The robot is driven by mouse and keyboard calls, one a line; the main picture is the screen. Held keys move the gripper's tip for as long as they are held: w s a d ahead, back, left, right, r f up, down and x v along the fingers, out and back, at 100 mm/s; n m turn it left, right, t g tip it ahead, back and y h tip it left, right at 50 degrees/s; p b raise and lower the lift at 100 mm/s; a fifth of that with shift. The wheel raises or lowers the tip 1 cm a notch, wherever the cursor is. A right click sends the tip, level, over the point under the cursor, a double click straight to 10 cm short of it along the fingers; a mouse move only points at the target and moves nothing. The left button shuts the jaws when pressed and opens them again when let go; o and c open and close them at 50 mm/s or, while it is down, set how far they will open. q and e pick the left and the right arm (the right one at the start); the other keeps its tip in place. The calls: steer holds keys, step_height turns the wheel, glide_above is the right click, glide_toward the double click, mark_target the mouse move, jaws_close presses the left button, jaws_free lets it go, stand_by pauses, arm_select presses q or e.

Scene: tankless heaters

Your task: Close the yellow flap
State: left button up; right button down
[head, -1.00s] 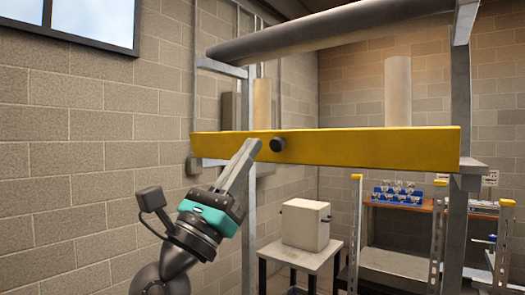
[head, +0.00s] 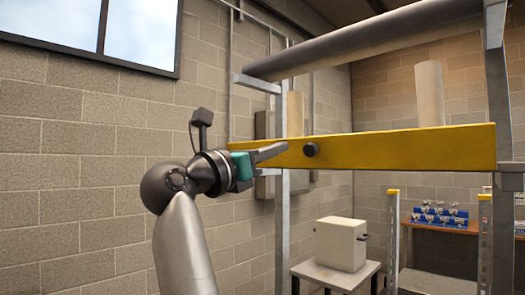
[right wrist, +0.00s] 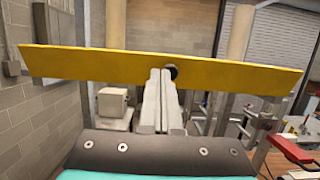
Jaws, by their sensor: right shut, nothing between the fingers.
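The yellow flap (head: 410,148) is a long, narrow panel across the metal frame, with its broad face towards me. A dark round knob (head: 311,150) is on its face, left of the middle. My right gripper (head: 284,148) is shut and empty, pointing right along the flap's left part, with its tips just left of the knob. In the right wrist view the flap (right wrist: 90,65) spans the picture, and the fingers (right wrist: 160,75) overlap its lower edge beside the knob (right wrist: 171,72). I cannot tell whether they touch it. My left gripper is not in view.
A thick grey pipe (head: 370,45) runs above the flap between metal posts (head: 282,215). A white box (head: 341,243) stands on a small table (head: 335,275) below. Blue bins (head: 440,215) sit on a shelf at right. A brick wall (head: 80,170) is on the left.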

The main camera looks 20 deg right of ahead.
mark_target(299, 140)
steer(key=p+x, duration=0.1)
steer(key=x, duration=0.7)
steer(key=d+p, duration=0.1)
steer(key=r+p, duration=0.1)
steer(key=p, duration=0.1)
steer(key=shift+w+d+r, duration=0.2)
steer(key=shift+w+d, duration=0.1)
steer(key=shift+d, duration=0.1)
steer(key=shift+a, duration=0.15)
